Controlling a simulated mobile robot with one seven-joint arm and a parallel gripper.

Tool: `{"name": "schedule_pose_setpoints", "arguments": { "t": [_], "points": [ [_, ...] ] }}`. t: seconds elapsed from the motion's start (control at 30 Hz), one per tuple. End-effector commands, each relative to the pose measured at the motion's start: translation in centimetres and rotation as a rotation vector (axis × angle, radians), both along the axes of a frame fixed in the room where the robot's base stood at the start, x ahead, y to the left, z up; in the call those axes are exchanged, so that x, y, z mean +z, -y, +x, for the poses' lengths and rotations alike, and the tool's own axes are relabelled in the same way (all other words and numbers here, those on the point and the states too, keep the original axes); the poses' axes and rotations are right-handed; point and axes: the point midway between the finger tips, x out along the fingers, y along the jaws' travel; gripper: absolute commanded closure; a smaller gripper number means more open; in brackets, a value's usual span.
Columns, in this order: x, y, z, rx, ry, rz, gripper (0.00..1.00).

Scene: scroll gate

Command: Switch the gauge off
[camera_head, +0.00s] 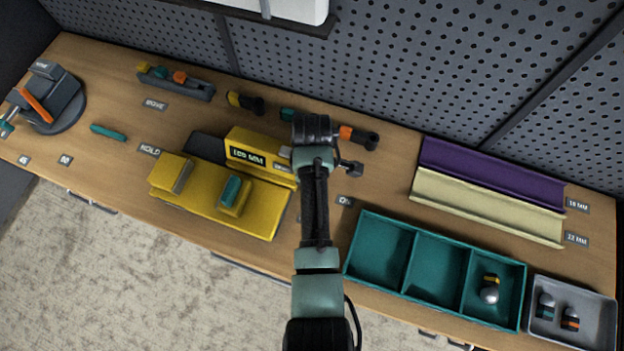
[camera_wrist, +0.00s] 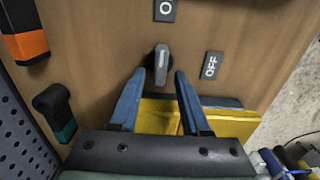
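The yellow gauge (camera_head: 240,140) stands on the wooden bench left of my arm, with a dark display showing a reading in MM. Part of its yellow body shows in the wrist view (camera_wrist: 220,123). A grey rotary knob (camera_wrist: 161,58) sits on the bench beside it; my arm seems to hide it in the head view. Its bar points roughly toward the upper label (camera_wrist: 166,10), of which only an "O" shows. The OFF label (camera_wrist: 211,65) lies right of the knob. My gripper (camera_wrist: 160,74) is open, its blue fingertips either side of the knob's near end; contact cannot be told.
A tool with an orange handle (camera_wrist: 27,46) and a teal one (camera_wrist: 65,131) lie near the pegboard (camera_head: 480,70). A teal tray (camera_head: 390,285) and purple and cream channels (camera_head: 490,205) stand to the right. A grey tray (camera_head: 600,325) sits at far right.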

Motion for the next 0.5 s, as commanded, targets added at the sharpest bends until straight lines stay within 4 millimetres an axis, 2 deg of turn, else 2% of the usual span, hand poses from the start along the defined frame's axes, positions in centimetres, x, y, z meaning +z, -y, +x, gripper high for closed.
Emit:
{"name": "schedule_pose_setpoints", "arguments": {
  "t": [0.03, 0.23, 0.5],
  "points": [
    [0.02, 0.0, 0.01, 0.0, 0.0, 0.0, 0.64],
    [0.04, 0.0, 0.01, 0.0, 0.0, 0.0, 1.0],
    [0.06, -0.01, 0.01, -0.001, 0.0, 0.0, 1.0]
  ]
}}
